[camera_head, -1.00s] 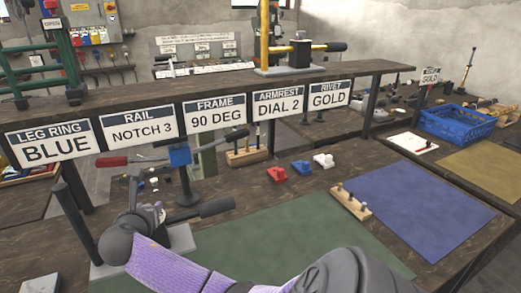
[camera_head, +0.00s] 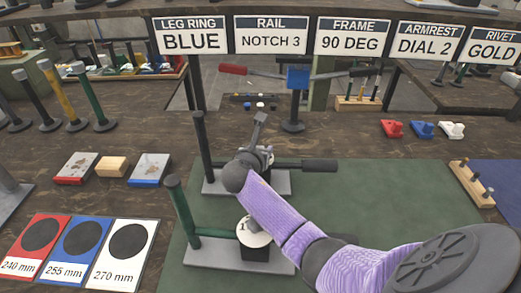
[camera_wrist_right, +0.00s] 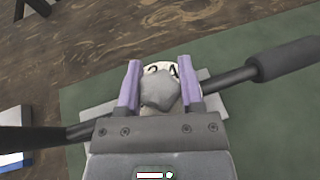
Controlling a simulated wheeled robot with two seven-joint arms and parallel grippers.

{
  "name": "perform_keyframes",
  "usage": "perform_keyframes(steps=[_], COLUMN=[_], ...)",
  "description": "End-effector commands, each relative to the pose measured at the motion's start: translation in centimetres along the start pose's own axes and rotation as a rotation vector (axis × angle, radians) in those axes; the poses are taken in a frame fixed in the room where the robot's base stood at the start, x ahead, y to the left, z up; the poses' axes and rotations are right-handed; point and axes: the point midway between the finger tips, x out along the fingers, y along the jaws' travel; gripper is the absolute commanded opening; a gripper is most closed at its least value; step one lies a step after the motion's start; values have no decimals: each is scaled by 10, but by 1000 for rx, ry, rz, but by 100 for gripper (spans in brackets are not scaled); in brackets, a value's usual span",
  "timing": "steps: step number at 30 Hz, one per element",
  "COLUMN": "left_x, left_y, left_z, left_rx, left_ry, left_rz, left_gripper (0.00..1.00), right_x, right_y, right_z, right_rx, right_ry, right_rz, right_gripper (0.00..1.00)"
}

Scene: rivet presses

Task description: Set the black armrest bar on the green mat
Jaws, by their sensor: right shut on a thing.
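The black armrest bar (camera_head: 320,166) has a grey base plate, a dark upright post at its left and a thick black grip pointing right. Its plate appears to lie within the back left part of the green mat (camera_head: 350,205); whether it rests fully flat is unclear. My right gripper (camera_head: 258,157) is over the middle of the bar. In the right wrist view, the gripper's lavender fingers (camera_wrist_right: 160,88) close on a grey knob (camera_wrist_right: 159,92) in front of a white numbered dial, with the bar (camera_wrist_right: 285,58) running across beneath. My left gripper is not in view.
A green-posted bar with a dial (camera_head: 255,232) stands close in front. A wooden peg block (camera_head: 471,184) sits at the mat's right edge. Red, blue and white size cards (camera_head: 80,245) lie left. The sign shelf (camera_head: 270,12) spans the back. The mat's right half looks clear beside my arm.

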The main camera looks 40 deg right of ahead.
Motion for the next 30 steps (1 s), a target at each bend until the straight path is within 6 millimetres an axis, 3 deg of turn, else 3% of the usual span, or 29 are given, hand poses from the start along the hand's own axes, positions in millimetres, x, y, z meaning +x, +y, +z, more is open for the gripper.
perform_keyframes(steps=[1,6,15,17,24,30], left_x=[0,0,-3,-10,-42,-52], left_y=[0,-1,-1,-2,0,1], left_z=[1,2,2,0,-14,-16], left_rx=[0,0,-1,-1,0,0], left_ry=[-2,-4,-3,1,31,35], left_rz=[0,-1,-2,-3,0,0], left_gripper=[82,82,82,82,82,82], right_x=[0,0,-3,-14,-83,-116], right_y=[0,0,0,0,0,0], right_z=[-1,0,3,5,7,4], right_rx=[-1,0,0,-1,1,1], right_ry=[0,0,-1,0,0,0], right_rz=[0,0,0,3,2,1], right_gripper=[52,83,83,83,83,83])
